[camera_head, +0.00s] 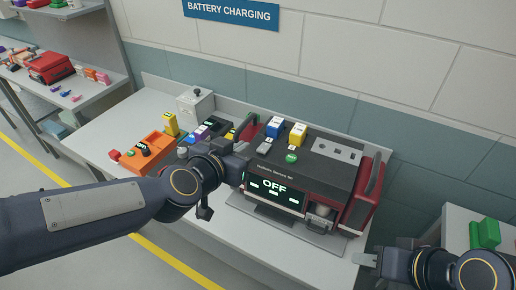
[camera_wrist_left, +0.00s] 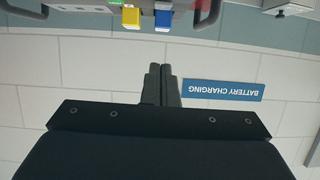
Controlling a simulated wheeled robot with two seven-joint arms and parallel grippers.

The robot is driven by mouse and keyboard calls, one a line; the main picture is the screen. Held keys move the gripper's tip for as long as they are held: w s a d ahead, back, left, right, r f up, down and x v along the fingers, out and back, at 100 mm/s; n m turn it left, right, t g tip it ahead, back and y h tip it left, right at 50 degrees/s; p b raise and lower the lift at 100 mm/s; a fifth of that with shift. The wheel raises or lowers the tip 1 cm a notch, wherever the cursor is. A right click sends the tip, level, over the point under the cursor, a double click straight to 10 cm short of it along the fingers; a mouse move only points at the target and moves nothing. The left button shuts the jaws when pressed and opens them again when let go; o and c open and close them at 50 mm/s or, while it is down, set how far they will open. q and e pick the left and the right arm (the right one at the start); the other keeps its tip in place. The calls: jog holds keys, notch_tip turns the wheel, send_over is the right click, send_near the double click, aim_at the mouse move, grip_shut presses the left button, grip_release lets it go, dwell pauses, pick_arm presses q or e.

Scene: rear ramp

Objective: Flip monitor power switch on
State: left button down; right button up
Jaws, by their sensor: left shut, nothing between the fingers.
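The monitor (camera_head: 330,168) is a dark box with red ends on the bench, its front screen (camera_head: 275,189) reading "OFF". On its top are a blue block (camera_head: 275,126), a yellow block (camera_head: 298,133), a small grey piece (camera_head: 265,146) and a green round button (camera_head: 291,158). I cannot tell which is the power switch. My left gripper (camera_head: 242,152) is at the monitor's left end; contact is unclear. The left wrist view shows its fingers (camera_wrist_left: 161,85) together and empty, with the yellow (camera_wrist_left: 131,17) and blue (camera_wrist_left: 162,20) blocks upside down beyond. My right gripper (camera_head: 365,259) is at lower right, mostly cut off.
An orange device (camera_head: 146,154) and a grey box (camera_head: 196,105) stand left of the monitor on the bench (camera_head: 85,137). A wall with a blue "BATTERY CHARGING" sign (camera_head: 231,13) is behind. A green object (camera_head: 484,234) sits at the right. Bare bench shows in front.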

pick_arm(q)
jog(key=b, duration=0.4)
send_over(258, 158)
notch_tip(258, 158, down, 4)
notch_tip(258, 158, down, 2)
jog(key=shift+f+b, duration=0.2)
jog(key=shift+b, duration=0.9)
jog(key=shift+s+f+b, duration=0.2)
jog(key=shift+f+b, duration=0.1)
jog(key=shift+f, duration=0.3)
